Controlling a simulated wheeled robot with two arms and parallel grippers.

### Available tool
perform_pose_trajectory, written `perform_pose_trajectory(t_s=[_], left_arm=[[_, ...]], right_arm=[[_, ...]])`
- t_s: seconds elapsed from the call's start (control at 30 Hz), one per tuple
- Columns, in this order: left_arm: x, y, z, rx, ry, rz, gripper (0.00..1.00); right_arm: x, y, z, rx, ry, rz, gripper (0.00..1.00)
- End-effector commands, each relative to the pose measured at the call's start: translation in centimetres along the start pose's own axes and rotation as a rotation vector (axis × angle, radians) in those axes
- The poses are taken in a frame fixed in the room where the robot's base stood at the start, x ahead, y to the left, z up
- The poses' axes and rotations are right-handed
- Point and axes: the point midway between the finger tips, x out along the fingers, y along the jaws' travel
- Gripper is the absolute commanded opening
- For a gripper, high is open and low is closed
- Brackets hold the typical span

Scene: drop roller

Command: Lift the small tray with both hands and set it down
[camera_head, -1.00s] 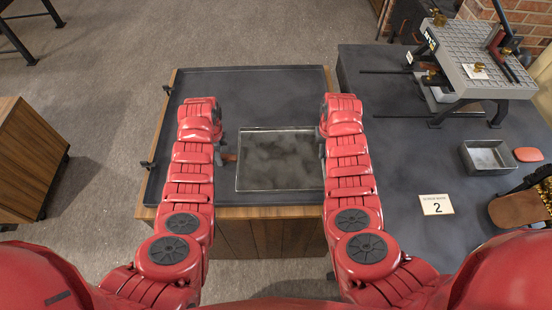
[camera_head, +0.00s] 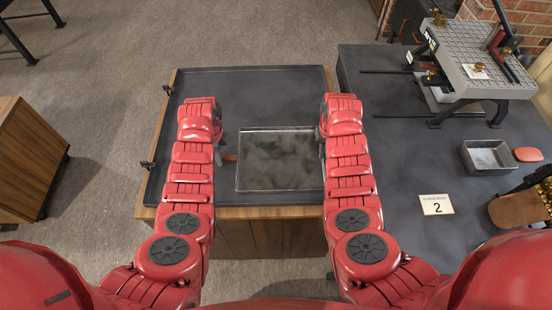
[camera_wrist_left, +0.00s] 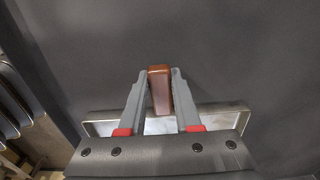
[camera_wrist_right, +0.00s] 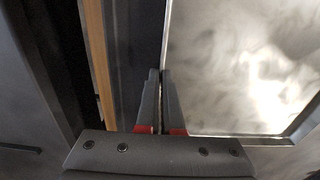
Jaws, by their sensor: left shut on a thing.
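The small tray (camera_head: 238,176) is a rectangular metal tray with a thin rim and a cloudy, reflective inside. It appears level over the dark top of the wooden cabinet; I cannot tell whether it touches that top. A copper-brown handle (camera_head: 230,157) sticks out on its left side. My left gripper (camera_wrist_left: 160,85) is shut on this handle (camera_wrist_left: 160,92). My right gripper (camera_wrist_right: 162,80) is at the tray's right side, by its rim (camera_wrist_right: 225,136). Its fingers are nearly together at the rim, and I cannot tell whether they pinch it. My arms partly hide both contacts in the head view.
The cabinet's dark top (camera_head: 260,90) has a low raised edge and is clear behind the tray. A dark bench (camera_head: 400,150) on the right holds a grey slotted machine (camera_head: 485,75), a small metal tin (camera_head: 486,157) and a card marked 2 (camera_head: 437,204).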

Motion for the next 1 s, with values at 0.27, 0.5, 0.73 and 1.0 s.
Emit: perform_pose_trajectory(t_s=[0.27, 0.5, 0.73, 1.0], left_arm=[[0.0, 0.0, 0.0, 0.0, 0.0, 0.0, 0.0], [-0.2, 0.0, 0.0, 0.0, 0.0, 0.0, 0.0], [-2.0, 0.0, 0.0, 0.0, 0.0, -0.001, 0.0], [-5.0, 0.0, 0.0, 0.0, 0.0, -0.001, 0.0]], right_arm=[[0.0, 0.0, 0.0, 0.0, 0.0, 0.0, 0.0], [-0.2, 0.0, 0.0, 0.0, 0.0, 0.0, 0.0], [-2.1, 0.0, 0.0, 0.0, 0.0, 0.0, 0.0], [-5.0, 0.0, 0.0, 0.0, 0.0, 0.0, 0.0]])
